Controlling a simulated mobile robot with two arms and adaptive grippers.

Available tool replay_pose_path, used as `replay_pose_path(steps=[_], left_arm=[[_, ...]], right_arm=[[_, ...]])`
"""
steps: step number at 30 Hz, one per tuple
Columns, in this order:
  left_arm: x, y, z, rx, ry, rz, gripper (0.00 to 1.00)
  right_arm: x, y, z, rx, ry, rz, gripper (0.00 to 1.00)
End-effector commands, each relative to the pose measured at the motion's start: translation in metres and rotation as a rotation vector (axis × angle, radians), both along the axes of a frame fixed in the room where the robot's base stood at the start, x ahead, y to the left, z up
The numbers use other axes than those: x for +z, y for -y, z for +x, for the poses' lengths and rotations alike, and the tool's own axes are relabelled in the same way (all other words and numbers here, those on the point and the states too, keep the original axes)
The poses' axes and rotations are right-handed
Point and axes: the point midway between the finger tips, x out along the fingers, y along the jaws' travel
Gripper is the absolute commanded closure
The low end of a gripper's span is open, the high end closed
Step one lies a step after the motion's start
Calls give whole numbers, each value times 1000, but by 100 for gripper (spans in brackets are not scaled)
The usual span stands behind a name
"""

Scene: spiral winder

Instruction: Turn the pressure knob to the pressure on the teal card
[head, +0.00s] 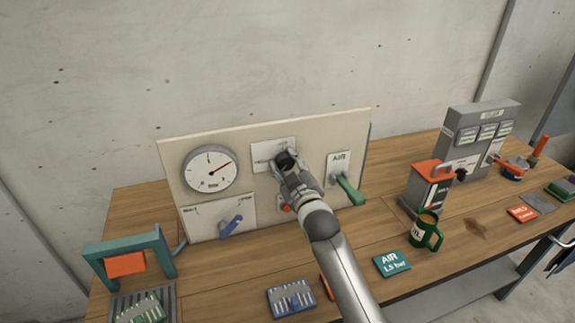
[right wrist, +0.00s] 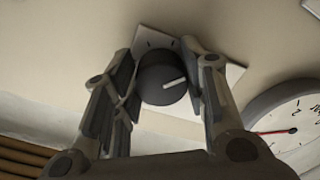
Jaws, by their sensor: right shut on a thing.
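The pressure knob (right wrist: 163,80) is a dark round knob on a white plate. In the right wrist view its white mark points right and slightly up. My right gripper (head: 284,164) is at the panel, with its fingers on either side of the knob and shut on it. In the head view the gripper mostly covers the knob. The round white gauge (head: 208,170) has a red needle pointing to the upper right; it also shows in part in the right wrist view (right wrist: 292,125). The teal card (head: 391,263) lies on the bench, reading AIR with a small, unclear value below. My left gripper is out of view.
The upright panel (head: 240,146) also bears a blue lever (head: 231,226) and a green AIR handle (head: 349,189). A green mug (head: 426,232) and an orange-and-grey box (head: 428,187) stand right of my arm. A teal frame (head: 128,245) stands at the left.

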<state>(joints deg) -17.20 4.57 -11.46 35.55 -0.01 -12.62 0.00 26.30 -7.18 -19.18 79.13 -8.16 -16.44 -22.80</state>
Motion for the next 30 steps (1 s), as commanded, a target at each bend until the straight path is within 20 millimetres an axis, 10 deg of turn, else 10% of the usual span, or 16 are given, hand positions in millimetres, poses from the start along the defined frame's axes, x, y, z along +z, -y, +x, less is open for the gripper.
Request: replay_pose_path(steps=[17, 18, 22, 30], left_arm=[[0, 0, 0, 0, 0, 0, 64], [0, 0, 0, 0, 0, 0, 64], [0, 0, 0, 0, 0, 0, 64], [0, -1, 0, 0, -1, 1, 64]], right_arm=[[-3, 0, 0, -1, -15, 25, 84], [-4, 0, 0, -1, -15, 25, 55], [-3, 0, 0, 0, -13, 25, 39], [-1, 0, 0, 0, -10, 25, 39]])
